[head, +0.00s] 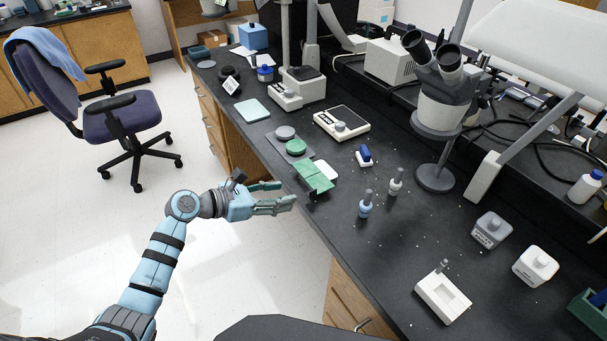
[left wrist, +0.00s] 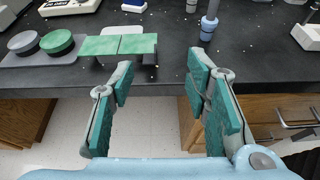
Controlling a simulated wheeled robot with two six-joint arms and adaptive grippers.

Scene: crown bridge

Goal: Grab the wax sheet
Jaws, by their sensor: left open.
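A flat light-green sheet, which looks like the wax sheet (head: 314,177), lies near the front edge of the black bench with a seam across it. It also shows in the left wrist view (left wrist: 118,44), raised a little above the bench and reaching towards the edge. My left gripper (head: 285,193) is open and empty, just off the bench edge, to the left of the sheet and apart from it. In the left wrist view the spread fingers (left wrist: 160,75) point at the bench, with the sheet ahead and left of centre. My right gripper is not in view.
A grey plate with a grey disc (head: 285,132) and a green disc (head: 296,146) lies behind the sheet. A white block (head: 326,170) is beside it. Small bottles (head: 366,204) stand to the right. A microscope (head: 440,100) is further back.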

